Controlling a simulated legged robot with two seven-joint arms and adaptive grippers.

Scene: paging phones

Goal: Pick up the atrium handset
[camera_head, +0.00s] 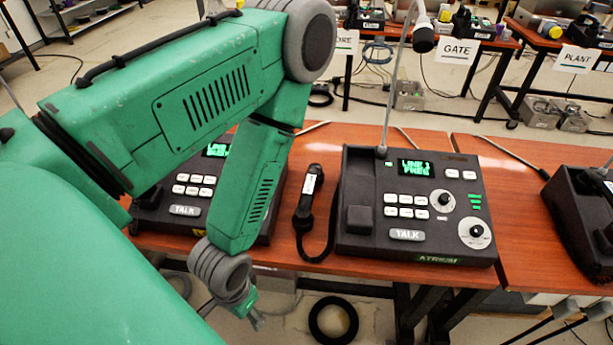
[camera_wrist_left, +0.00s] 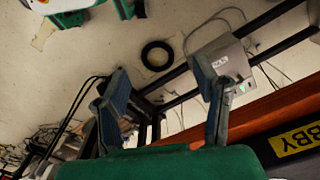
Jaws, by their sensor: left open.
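The atrium handset (camera_head: 305,205) is black with a small pale label. It stands or lies along the left side of the atrium console (camera_head: 415,258), a dark unit with a green ATRIUM label, and its cord curls below it. My left gripper (camera_head: 252,316) hangs low, below and left of the handset, beyond the table's front edge and apart from it. In the left wrist view the gripper (camera_wrist_left: 165,92) is open and empty, with floor between its fingers; the handset is not visible there. My right gripper is not in view.
A second console (camera_head: 185,211) is partly hidden behind my left arm, and another dark unit (camera_head: 583,215) is at the right edge. The wooden table (camera_head: 325,150) shows a clear strip behind the handset. A yellow label (camera_wrist_left: 298,140) ending "BBY" shows in the wrist view.

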